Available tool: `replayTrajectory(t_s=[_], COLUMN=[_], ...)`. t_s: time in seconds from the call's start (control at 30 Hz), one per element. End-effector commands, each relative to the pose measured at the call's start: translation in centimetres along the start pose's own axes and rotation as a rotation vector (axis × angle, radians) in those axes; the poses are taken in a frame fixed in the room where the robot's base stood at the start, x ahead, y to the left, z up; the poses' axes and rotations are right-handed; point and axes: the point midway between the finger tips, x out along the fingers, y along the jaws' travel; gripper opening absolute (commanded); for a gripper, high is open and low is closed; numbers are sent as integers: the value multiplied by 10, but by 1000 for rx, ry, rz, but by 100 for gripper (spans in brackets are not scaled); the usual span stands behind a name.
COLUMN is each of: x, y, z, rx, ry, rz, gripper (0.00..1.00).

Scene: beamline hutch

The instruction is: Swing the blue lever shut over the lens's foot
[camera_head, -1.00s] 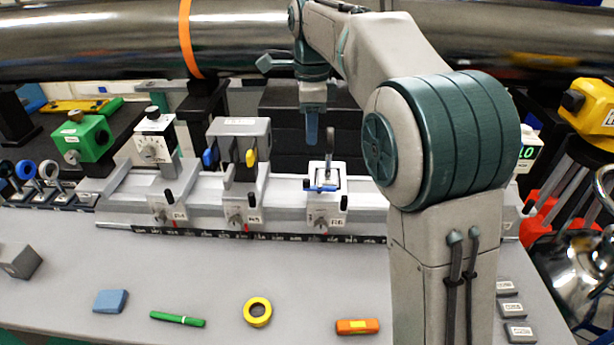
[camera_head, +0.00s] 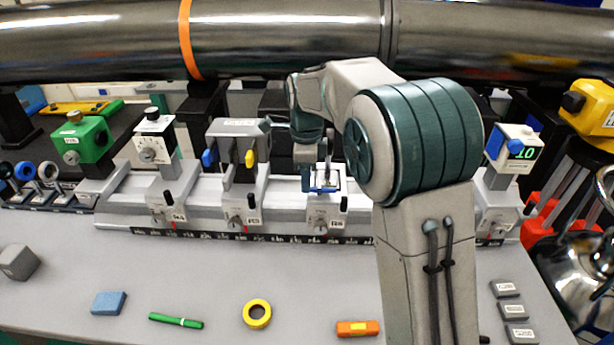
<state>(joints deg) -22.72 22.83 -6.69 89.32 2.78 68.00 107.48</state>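The blue lever (camera_head: 324,190) lies low across the front of the white holder (camera_head: 341,202) on the rail's right-hand carrier. A slim grey upright (camera_head: 329,167), perhaps part of the lens, stands in that holder; the foot is too small to make out. My gripper (camera_head: 306,186) points down at the left side of the holder, close to the lever's left end. I cannot tell whether it touches the lever. Its fingers appear edge-on as one blue-grey shape, so their opening is hidden.
The pale rail (camera_head: 285,216) carries more mounts, including a grey box with blue and yellow levers (camera_head: 239,140) left of my gripper. A display unit (camera_head: 515,146) stands right of my arm. A steel pipe (camera_head: 290,40) crosses behind.

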Motion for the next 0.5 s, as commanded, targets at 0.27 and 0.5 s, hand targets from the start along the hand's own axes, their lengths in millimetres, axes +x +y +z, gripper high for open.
replayTrajectory(t_s=[0.27,0.5], x=[4,4], y=[0,0], z=[0,0], rx=[0,0], ry=[0,0], rz=[0,0], gripper=[36,0])
